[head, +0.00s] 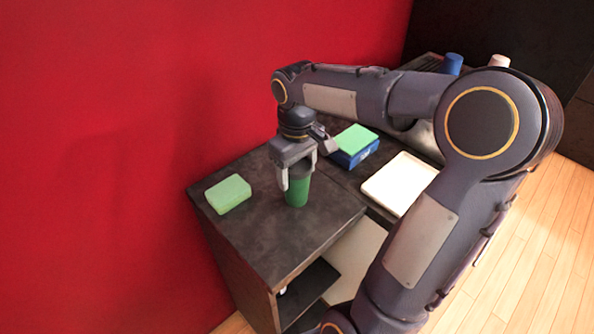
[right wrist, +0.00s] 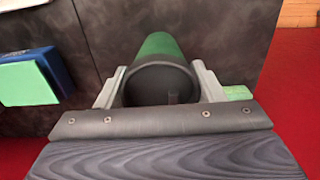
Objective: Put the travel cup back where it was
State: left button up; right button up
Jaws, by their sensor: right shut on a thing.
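The travel cup (head: 297,189) is green with a dark upper part and stands upright at the dark table top, near its front edge. My right gripper (head: 297,178) is above it, pointing down, with its fingers shut on the cup's upper part. In the right wrist view the cup (right wrist: 160,47) sits between the two fingers of the gripper (right wrist: 160,88), its dark round top facing the camera. Whether the cup's base touches the table top is hard to tell. My left gripper is not in view.
A light green block (head: 228,194) lies left of the cup on the table top (head: 262,232). A blue box with a green top (head: 355,140) and a white tray (head: 399,183) are to the right. Blue (head: 452,63) and white (head: 499,61) cylinders stand farther back. A red wall is behind.

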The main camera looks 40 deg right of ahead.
jog(key=shift+f, duration=0.2)
jog(key=shift+f, duration=0.2)
jog(key=o, duration=0.7)
jog(key=shift+r, duration=0.15)
